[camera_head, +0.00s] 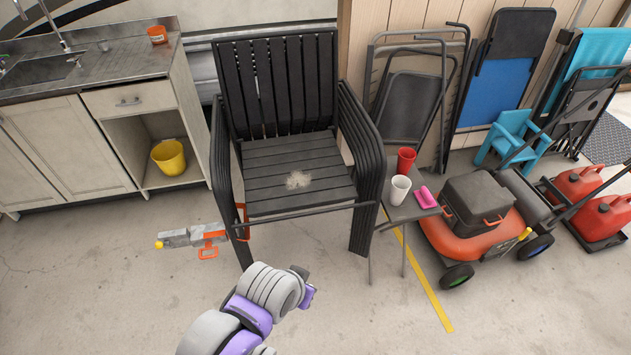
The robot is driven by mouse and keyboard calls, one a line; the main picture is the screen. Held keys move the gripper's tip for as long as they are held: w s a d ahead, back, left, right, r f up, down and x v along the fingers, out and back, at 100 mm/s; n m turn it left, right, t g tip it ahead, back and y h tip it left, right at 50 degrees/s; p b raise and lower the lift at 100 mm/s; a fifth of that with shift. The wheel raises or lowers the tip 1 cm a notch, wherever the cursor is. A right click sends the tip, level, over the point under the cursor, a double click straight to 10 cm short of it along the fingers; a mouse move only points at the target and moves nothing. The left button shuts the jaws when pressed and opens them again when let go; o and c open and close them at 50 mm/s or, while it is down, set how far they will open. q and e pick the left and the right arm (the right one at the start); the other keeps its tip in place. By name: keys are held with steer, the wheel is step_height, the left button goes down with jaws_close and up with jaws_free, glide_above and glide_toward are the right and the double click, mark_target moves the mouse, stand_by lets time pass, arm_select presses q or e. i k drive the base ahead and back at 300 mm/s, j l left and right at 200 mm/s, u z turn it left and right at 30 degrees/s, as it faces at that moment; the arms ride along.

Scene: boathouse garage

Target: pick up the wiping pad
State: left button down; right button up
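A pink pad (425,196), which looks like the wiping pad, lies on the right part of a small dark side table (402,213). A white cup (399,190) stands just left of it, and a red cup (406,160) stands behind the white one. One of my arms, grey and purple, reaches in from the bottom, left of the middle, in front of the chair. It is well apart from the pad, and no gripper fingers show on it. My other arm is out of view.
A black slatted chair (295,165) with a pale dusty patch (298,180) on its seat stands left of the table. An orange mower (476,225) stands close on the right. A grey-orange tool (195,237) is by the chair's left leg. The front floor is clear.

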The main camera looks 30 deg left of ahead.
mark_target(426, 200)
steer(key=i+u, duration=0.2)
steer(key=u, duration=0.5)
steer(key=i+l+u, duration=0.5)
steer(key=i+l, duration=0.6)
steer(key=l, duration=0.2)
